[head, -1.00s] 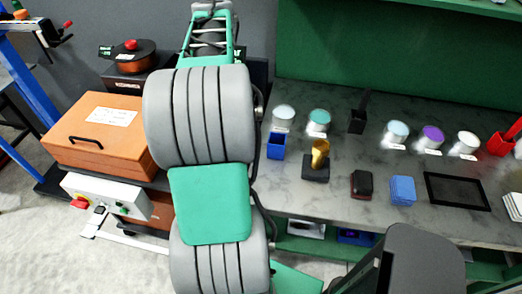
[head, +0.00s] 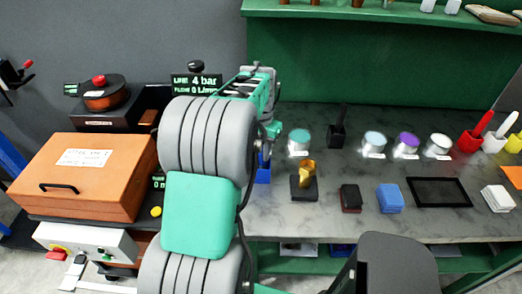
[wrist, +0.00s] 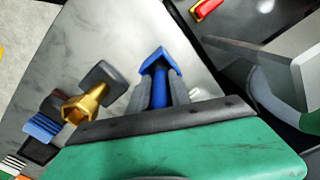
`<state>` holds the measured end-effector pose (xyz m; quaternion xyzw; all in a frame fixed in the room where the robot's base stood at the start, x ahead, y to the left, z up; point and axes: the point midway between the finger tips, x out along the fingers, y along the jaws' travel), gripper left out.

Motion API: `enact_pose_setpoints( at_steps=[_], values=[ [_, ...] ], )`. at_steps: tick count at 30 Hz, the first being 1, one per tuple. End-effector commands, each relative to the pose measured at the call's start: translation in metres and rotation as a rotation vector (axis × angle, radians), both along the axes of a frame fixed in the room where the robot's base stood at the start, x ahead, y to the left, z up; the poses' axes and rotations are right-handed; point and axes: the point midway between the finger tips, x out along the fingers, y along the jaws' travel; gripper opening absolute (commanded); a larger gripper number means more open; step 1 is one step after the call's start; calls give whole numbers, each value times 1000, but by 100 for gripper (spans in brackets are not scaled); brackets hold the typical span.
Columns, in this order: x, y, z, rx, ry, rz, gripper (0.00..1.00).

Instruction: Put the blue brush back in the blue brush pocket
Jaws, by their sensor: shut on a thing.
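The blue brush pocket (head: 263,173) stands on the grey bench, left of the brass piece, partly hidden behind my arm. In the wrist view the pocket's blue wall (wrist: 155,58) shows just beyond my fingertips. My gripper (wrist: 160,88) is shut on the blue brush, whose blue handle (wrist: 158,92) lies between the two grey fingers. The brush lines up with the pocket in the wrist view. Its lower end is hidden, so I cannot tell whether it is inside the pocket or just above it. In the head view my gripper (head: 264,143) is directly over the pocket, largely hidden by my arm.
A brass piece on a dark block (head: 304,186) stands close right of the pocket. A teal-topped jar (head: 299,141) and a black pocket with a black brush (head: 338,132) are behind it. Red (head: 472,138) and white pockets stand far right. An orange box (head: 85,175) is at left.

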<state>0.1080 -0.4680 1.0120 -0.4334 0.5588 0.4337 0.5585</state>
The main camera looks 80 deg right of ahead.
Motion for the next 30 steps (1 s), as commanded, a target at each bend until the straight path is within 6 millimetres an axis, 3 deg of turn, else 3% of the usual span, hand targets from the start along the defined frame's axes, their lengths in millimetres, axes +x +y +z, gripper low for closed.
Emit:
enact_pose_setpoints(
  at_steps=[9,10,17,25,30],
  values=[
    [0,0,-4,-1,0,-1,0],
    [0,0,-3,-1,0,-1,26],
    [0,0,-3,-1,0,0,44],
    [0,-1,-1,-1,0,0,46],
    [0,-2,19,-6,0,0,46]
  ],
)
